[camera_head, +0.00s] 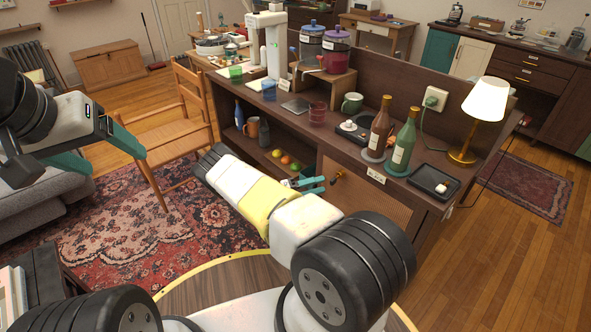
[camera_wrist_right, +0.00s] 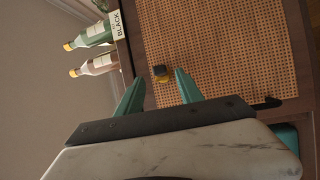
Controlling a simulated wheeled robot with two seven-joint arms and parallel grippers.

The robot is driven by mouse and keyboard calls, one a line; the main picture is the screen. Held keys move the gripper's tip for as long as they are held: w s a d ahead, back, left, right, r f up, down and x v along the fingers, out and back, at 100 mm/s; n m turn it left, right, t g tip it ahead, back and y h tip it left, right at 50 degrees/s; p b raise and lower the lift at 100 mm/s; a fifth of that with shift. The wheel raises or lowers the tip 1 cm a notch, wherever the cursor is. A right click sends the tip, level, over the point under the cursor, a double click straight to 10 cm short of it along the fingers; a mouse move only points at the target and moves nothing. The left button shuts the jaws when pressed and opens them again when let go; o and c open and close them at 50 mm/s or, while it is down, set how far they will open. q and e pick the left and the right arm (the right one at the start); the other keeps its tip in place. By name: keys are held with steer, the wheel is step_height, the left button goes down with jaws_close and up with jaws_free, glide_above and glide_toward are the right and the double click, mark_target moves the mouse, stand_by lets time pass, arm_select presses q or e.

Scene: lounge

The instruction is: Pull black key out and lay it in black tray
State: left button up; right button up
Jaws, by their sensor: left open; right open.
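The black key (camera_wrist_right: 160,70) shows in the right wrist view as a small dark head with a yellow-brass part at the rattan cabinet door (camera_wrist_right: 215,50). In the head view a small brass and dark piece (camera_head: 338,176) shows on that door. My right gripper (camera_head: 314,184) is open and faces the door; in its wrist view the key appears between its teal fingertips, with no grip on it. The black tray (camera_head: 420,184) lies on the counter's right end with a small white item on it. My left gripper (camera_head: 104,154) is open and empty, far left.
Two bottles (camera_head: 380,128) (camera_head: 403,145) stand on coasters beside the tray, and a lit lamp (camera_head: 486,100) stands behind it. A label (camera_head: 376,175) sits on the counter's front edge above the door. A wooden chair (camera_head: 165,130) stands left of the cabinet.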

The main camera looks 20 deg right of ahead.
mark_target(333, 182)
steer(key=shift+s+d+r, duration=0.1)
steer(key=shift+d+r, duration=0.1)
steer(key=shift+d, duration=1.4)
steer(key=shift+s+d+r, duration=0.1)
steer(key=shift+d+r, duration=0.05)
steer(key=shift+d, duration=1.4)
